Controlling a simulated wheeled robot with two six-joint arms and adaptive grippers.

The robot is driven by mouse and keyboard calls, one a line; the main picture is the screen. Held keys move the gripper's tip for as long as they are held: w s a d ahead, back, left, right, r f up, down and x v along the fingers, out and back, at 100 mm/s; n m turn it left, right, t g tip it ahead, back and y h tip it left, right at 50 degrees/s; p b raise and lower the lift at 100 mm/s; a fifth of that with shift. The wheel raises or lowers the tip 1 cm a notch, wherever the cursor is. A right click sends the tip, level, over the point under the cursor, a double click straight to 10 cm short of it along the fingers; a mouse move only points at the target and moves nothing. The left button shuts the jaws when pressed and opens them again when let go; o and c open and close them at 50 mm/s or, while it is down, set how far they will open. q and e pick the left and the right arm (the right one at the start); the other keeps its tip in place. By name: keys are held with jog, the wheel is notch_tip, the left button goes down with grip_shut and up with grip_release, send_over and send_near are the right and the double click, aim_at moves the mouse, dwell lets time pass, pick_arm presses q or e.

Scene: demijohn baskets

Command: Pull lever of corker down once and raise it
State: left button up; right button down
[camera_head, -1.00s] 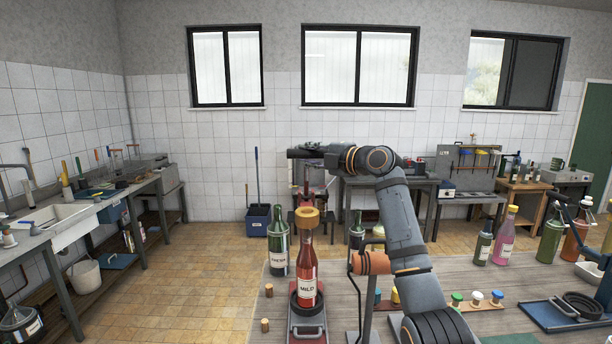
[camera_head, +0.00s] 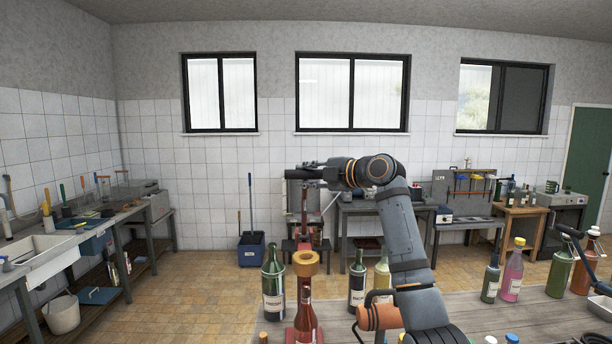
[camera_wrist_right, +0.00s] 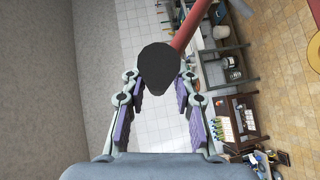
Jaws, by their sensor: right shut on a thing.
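The corker shows in the head view as a wooden collar (camera_head: 306,263) above a red bottle (camera_head: 306,322), with a narrow red upright behind and above it. My right gripper (camera_head: 310,173) is high above the collar, level with the end of my raised right arm. In the right wrist view, the lever's black rounded grip (camera_wrist_right: 158,66) sits between the purple-padded fingers of my right gripper (camera_wrist_right: 159,82), which is shut on it. The lever's red rod (camera_wrist_right: 189,30) runs from the grip to the upper right. The bottle's base is cut off below. My left gripper is not in view.
More bottles, including a pink one (camera_head: 512,275), stand on the table at right.

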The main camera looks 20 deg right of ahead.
jog(key=c, duration=1.5)
grip_release()
jog(key=shift+d+r+t, duration=0.2)
jog(key=shift+r+t, duration=0.1)
jog(key=shift+r, duration=0.35)
jog(key=shift+o, duration=1.4)
jog(key=shift+w+a, duration=0.1)
jog(key=shift+o, duration=0.6)
jog(key=shift+w+f, duration=0.15)
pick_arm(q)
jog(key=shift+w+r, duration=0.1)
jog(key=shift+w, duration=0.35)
pick_arm(e)
jog(key=shift+f, duration=0.15)
jog(key=shift+f, duration=0.1)
jog(key=shift+s+d, duration=0.25)
jog(key=shift+d, duration=0.05)
jog(key=v, duration=1.1)
jog(key=shift+r, duration=0.2)
